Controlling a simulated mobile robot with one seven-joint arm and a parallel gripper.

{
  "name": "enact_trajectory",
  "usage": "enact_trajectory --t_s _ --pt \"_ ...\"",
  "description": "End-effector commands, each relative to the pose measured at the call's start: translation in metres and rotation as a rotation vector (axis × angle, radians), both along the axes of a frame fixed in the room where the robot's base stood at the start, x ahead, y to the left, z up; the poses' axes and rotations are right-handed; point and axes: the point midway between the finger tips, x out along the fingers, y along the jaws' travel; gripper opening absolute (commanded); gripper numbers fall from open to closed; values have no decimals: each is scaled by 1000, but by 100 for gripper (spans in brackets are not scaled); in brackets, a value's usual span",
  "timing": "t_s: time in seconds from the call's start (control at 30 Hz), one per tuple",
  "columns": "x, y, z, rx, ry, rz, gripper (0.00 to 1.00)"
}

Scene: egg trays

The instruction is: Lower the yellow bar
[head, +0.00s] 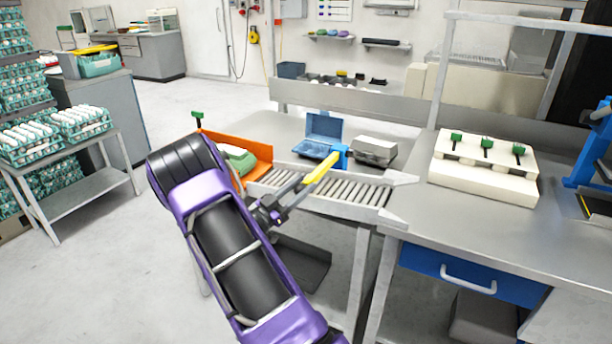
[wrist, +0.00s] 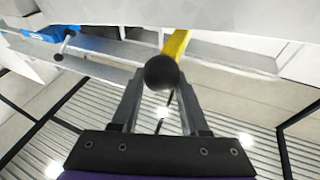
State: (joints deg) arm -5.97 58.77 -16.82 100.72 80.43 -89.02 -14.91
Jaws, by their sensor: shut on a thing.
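The yellow bar (head: 321,168) slants above the roller conveyor (head: 325,197), its far end at a blue bracket (head: 342,150) on the conveyor's back side. In the wrist view the yellow bar (wrist: 178,42) runs away behind a round black knob (wrist: 161,72) at its near end. My gripper (head: 299,184) reaches in from the lower left. In the wrist view my gripper (wrist: 160,92) has its two fingers on either side of the knob, shut on it. The knob hides part of the bar, and the bar's exact tilt is hard to judge.
A cream block with green-topped switches (head: 480,185) is on the right bench. Egg racks (head: 85,122) stand far left.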

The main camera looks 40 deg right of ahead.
Motion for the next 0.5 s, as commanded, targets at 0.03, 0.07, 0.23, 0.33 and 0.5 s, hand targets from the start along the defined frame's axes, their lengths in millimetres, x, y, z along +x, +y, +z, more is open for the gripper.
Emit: enact_trajectory --t_s 0.03,0.07,0.23,0.33,0.5 --pt "1 -3 -5 -21 -8 0 0" --pt "2 -3 -7 -31 -14 0 0" --pt "4 -3 -19 -67 -36 1 0" --pt "4 -3 -25 -76 -40 1 0" --pt "3 -3 -29 -82 -43 -1 0"
